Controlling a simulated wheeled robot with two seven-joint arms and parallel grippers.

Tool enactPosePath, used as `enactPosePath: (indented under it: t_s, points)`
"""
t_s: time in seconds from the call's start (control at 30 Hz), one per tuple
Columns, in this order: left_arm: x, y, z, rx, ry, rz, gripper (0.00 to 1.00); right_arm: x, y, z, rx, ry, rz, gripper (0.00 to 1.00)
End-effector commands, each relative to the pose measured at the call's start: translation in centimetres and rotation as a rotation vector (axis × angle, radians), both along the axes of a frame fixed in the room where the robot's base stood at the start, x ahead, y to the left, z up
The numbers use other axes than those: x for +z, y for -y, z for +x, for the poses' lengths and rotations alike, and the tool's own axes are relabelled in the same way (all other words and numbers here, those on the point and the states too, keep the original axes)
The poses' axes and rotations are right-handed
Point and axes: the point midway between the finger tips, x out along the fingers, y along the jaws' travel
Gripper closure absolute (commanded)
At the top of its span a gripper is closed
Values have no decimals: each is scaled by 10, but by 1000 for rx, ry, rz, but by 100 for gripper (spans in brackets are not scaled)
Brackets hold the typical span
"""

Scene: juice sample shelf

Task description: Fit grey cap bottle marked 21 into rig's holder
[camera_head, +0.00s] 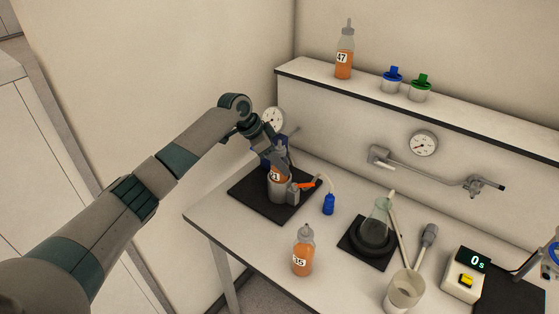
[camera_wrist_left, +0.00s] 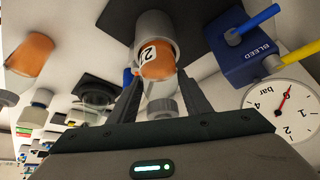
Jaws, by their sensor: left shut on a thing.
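The bottle marked 21 (camera_head: 276,175) holds orange juice and stands at the rig's grey cylindrical holder (camera_head: 278,191) on a black base. My left gripper (camera_head: 277,157) is shut on the bottle's upper part, above the holder. In the left wrist view the bottle (camera_wrist_left: 157,63) has its lower end inside the holder's mouth (camera_wrist_left: 155,25), and its label shows in part. Its grey cap (camera_wrist_left: 163,107) lies between the fingers of my left gripper (camera_wrist_left: 160,88). How deep the bottle sits is hidden. My right gripper is out of view.
An orange bottle marked 35 (camera_head: 302,254) stands in front of the rig. A blue bleed block (camera_wrist_left: 250,45) and a pressure gauge (camera_wrist_left: 285,105) are close to my gripper. A flask (camera_head: 376,225) stands to the right. Bottle 47 (camera_head: 344,60) is on the shelf.

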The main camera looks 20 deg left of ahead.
Motion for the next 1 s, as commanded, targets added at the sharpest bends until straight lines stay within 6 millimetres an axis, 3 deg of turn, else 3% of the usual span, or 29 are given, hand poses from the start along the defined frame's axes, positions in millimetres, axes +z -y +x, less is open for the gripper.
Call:
enactPosePath:
  t_s: [1.0]
  points:
    - [-19, 0, 0, 0, 1, -1, 85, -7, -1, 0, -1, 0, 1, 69]
